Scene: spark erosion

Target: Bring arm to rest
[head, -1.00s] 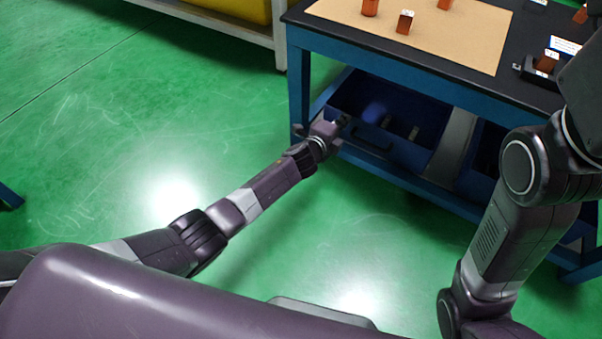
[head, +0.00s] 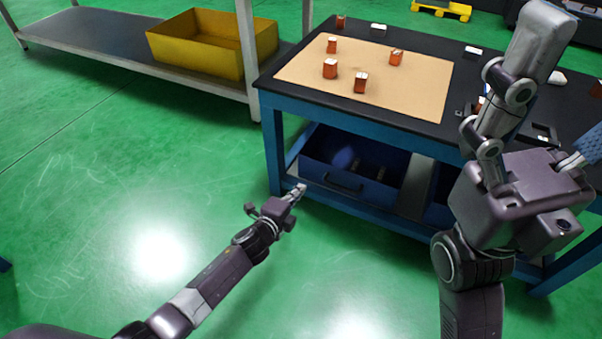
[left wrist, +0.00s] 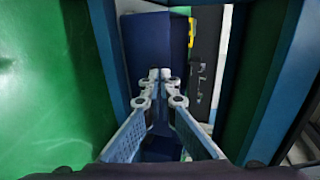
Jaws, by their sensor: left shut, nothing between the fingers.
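My left gripper (head: 298,191) is shut and empty in the head view. It is held low, close to the table's near left leg and in front of the lower shelf. In the left wrist view its two fingers (left wrist: 159,74) meet at the tips, pointing between blue surfaces. My right gripper (head: 520,150) is large at the right, raised in front of the table.
The blue-framed table (head: 440,127) has a tan mat (head: 300,70) with several orange-brown blocks. A blue drawer-like bin (head: 345,182) sits on its lower shelf. A rack with a yellow bin (head: 195,55) stands at the back left. The green floor (head: 100,200) at the left is clear.

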